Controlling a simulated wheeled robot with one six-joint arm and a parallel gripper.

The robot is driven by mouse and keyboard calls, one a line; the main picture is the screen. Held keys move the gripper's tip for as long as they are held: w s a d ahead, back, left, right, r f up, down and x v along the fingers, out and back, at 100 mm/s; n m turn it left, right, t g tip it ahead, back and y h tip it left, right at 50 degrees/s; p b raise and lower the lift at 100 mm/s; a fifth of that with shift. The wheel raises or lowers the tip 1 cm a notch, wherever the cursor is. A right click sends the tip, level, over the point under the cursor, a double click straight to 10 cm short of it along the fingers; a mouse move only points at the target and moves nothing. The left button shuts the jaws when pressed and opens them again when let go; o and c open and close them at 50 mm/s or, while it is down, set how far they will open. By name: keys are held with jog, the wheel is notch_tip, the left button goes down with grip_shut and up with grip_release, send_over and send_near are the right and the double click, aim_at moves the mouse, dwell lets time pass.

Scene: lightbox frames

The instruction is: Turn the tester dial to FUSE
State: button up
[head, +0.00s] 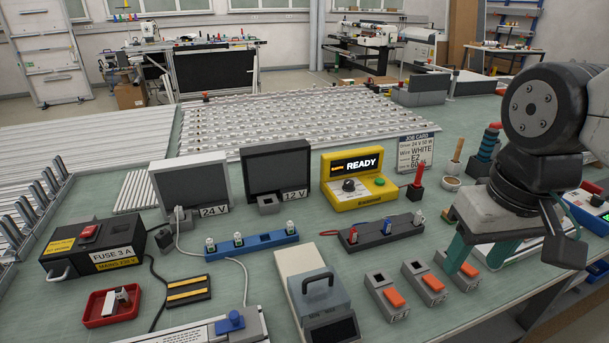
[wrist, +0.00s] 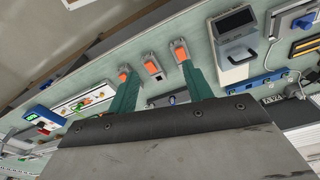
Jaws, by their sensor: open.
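The yellow tester (head: 345,201) stands at mid-bench in the head view, and its screen reads READY. Its dark dial (head: 349,185) is on the front face, left of a small green button; the pointer direction and dial labels are too small to read. My gripper (head: 461,258) is right of the tester and nearer the camera, with green fingers pointing down over the bench. In the wrist view the fingers of my gripper (wrist: 157,75) are spread with nothing held between them. I cannot make out the tester in the wrist view.
Several grey blocks with orange levers (head: 394,297) sit below and beside my gripper. A dark rack (head: 381,234) with small bulbs stands in front of the tester. A red-topped post (head: 417,184) and job card (head: 415,153) stand right of it. A handled meter (head: 315,292) is in front.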

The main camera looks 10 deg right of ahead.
jog(key=w+r+m, duration=0.4)
jog(key=w, duration=1.1)
jog(key=m+g, duration=0.1)
jog(key=m, duration=0.6)
send_over(349, 181)
jog(key=s, duration=0.1)
notch_tip(349, 181, down, 12)
jog(key=shift+f, duration=0.25)
jog(key=shift+m, duration=0.4)
jog(key=f, duration=0.7)
jog(key=shift+w+f, duration=0.3)
jog(key=shift+w, duration=0.1)
jog(key=shift+f, duration=0.5)
jog(key=shift+c, duration=0.2)
jog(key=c, duration=0.9)
